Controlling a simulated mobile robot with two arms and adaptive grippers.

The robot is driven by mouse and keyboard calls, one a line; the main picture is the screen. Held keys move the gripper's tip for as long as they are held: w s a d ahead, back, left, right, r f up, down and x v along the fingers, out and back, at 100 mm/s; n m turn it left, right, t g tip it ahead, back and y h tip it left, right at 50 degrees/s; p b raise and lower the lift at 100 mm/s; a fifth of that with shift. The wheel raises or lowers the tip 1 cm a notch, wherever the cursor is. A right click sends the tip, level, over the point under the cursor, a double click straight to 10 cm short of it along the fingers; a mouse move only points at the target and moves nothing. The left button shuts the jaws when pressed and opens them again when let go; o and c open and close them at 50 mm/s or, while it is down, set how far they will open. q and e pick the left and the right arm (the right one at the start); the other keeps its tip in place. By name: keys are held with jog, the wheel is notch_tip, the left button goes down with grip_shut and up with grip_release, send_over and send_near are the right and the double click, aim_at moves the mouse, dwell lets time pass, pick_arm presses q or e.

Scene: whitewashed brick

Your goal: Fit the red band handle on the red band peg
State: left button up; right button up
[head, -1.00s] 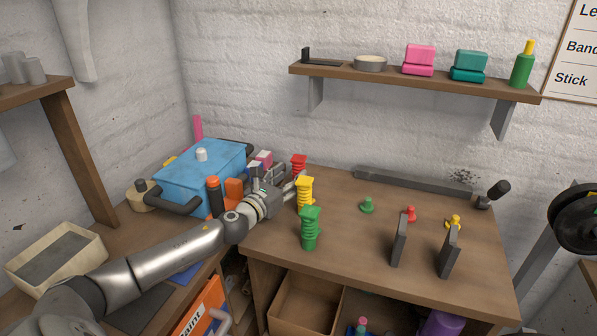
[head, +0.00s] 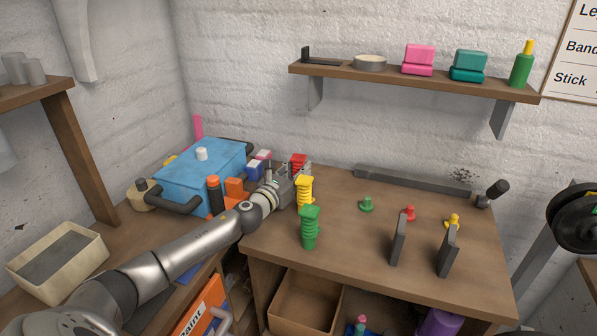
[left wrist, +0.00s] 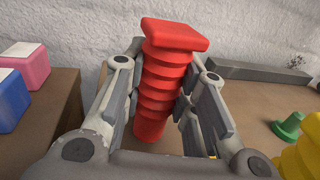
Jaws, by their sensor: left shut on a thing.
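The red ribbed handle (head: 298,160) stands upright near the back left of the bench. In the left wrist view the red handle (left wrist: 166,88) rises between my left gripper's fingers, its flat square top above them. My left gripper (head: 293,174) is shut on it; its lower end is partly hidden by the gripper in the head view. The small red peg (head: 409,213) stands apart on the right half of the bench, with no handle on it. My right gripper is not in view.
A yellow handle (head: 304,193) and a green handle (head: 310,228) stand just in front of the gripper. A green peg (head: 367,205) and a yellow peg (head: 453,220) flank the red peg. Two dark upright plates (head: 398,240) (head: 447,251) stand in front. A blue toolbox (head: 205,172) lies left.

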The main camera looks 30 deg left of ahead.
pick_arm(q)
grip_shut()
